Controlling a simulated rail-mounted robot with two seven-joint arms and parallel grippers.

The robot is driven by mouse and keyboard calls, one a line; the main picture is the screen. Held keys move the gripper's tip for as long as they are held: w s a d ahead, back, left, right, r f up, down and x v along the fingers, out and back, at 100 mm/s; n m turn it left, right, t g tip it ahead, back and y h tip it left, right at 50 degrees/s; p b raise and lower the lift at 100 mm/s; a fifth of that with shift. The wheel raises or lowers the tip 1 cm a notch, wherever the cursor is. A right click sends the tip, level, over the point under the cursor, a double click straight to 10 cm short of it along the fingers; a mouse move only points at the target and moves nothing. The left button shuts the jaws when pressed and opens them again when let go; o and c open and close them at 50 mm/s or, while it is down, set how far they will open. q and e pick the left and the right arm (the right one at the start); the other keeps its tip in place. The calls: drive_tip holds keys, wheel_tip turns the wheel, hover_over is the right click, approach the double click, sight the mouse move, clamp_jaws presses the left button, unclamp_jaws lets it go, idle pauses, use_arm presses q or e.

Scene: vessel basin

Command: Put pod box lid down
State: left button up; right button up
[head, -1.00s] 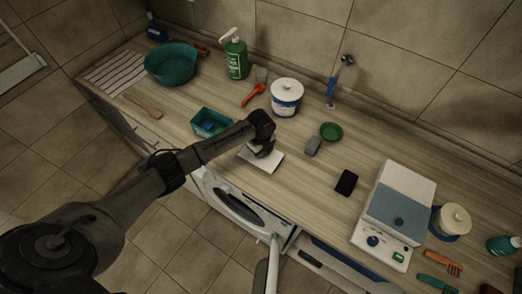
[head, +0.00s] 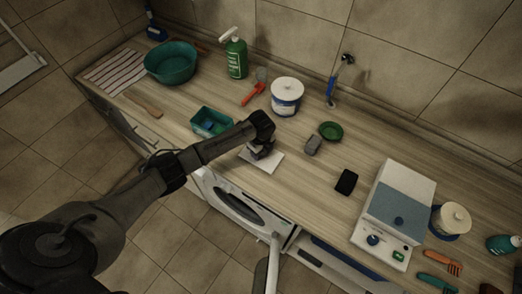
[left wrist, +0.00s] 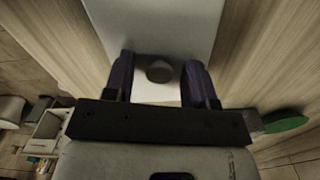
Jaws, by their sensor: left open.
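The white, flat, rectangular lid (head: 273,165) lies on the worktop near its front edge, in the middle of the head view. In the left wrist view the lid (left wrist: 150,20) fills the top middle, with a round grey knob (left wrist: 159,72) on it. My left gripper (head: 261,153) is low over the lid and covers part of it. Its fingers (left wrist: 159,62) are open, one on each side of the knob, with gaps between. An open teal box (head: 200,127) with something blue inside stands to the left of the lid. My right gripper is not in view.
A grey block (head: 313,145), a black sponge-like block (head: 346,182) and a green dish (head: 331,131) lie right of the lid. The worktop's front edge (head: 262,192) is close to the lid.

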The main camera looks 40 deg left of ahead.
use_arm(q)
drive_tip(key=shift+r, duration=0.2)
wheel_tip(320, 180, up, 12)
drive_tip(key=s+d+f+n, duration=0.1)
drive_tip(key=s+d+f, duration=0.2)
drive_tip(key=s+d+f+n, duration=0.1)
drive_tip(key=s+d+f, duration=0.2)
drive_tip(key=d, duration=0.1)
drive_tip(key=shift+s+f+b, duration=0.1)
drive_tip(key=shift+f+b, duration=0.05)
drive_tip(key=shift+b, duration=0.2)
drive_tip(key=s+d+f+n+t, duration=0.1)
drive_tip(key=s+d+n, duration=0.2)
drive_tip(key=s, duration=0.3)
drive_tip(key=s+d+f+n+t+h, duration=0.1)
drive_tip(key=s+d+n, duration=0.15)
drive_tip(key=s, duration=0.35)
drive_tip(key=s+d+f+n+t, duration=0.1)
drive_tip(key=s+d+n, duration=0.1)
drive_tip(key=s+n, duration=0.3)
drive_tip(key=s+a+r+n, duration=0.2)
drive_tip(key=s+n, duration=0.3)
drive_tip(key=s, duration=0.4)
drive_tip(key=shift+s+r+t+y, duration=0.25)
drive_tip(key=shift+r+t+y, duration=0.05)
drive_tip(key=shift+r+y, duration=0.1)
